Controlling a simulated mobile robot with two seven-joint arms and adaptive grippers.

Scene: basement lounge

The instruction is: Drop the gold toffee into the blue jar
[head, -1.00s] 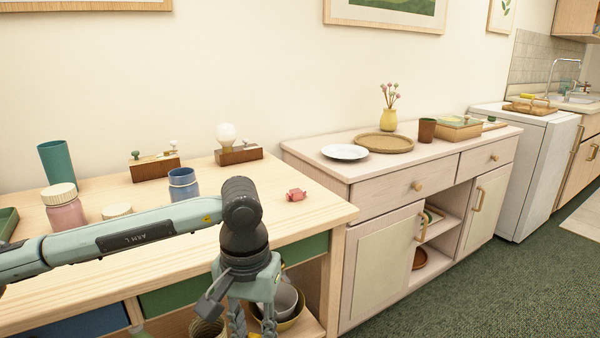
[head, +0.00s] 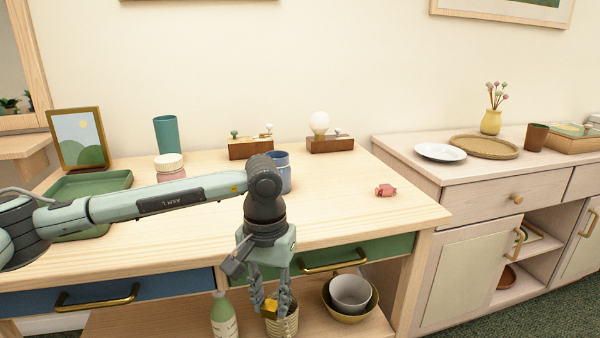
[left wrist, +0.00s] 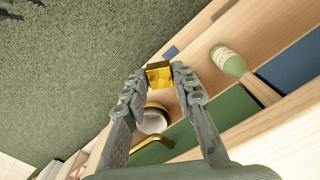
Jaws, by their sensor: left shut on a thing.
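The gold toffee (left wrist: 159,75) is a small shiny block held between the fingertips of my left gripper (head: 270,300). My left gripper is shut on it, in front of the desk and below the desktop edge; the toffee also shows in the head view (head: 271,306). The blue jar (head: 284,172) stands on the desktop behind my left arm, which hides part of it. Its top looks open. My right gripper is not in view.
A red wrapped sweet (head: 385,190) lies on the desktop (head: 340,215) at the right. A pink jar with a cream lid (head: 170,165), a teal cup (head: 167,134) and a green tray (head: 95,186) stand at the left. Two wooden blocks are behind. Below are a bottle (head: 223,315) and bowls (head: 350,292).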

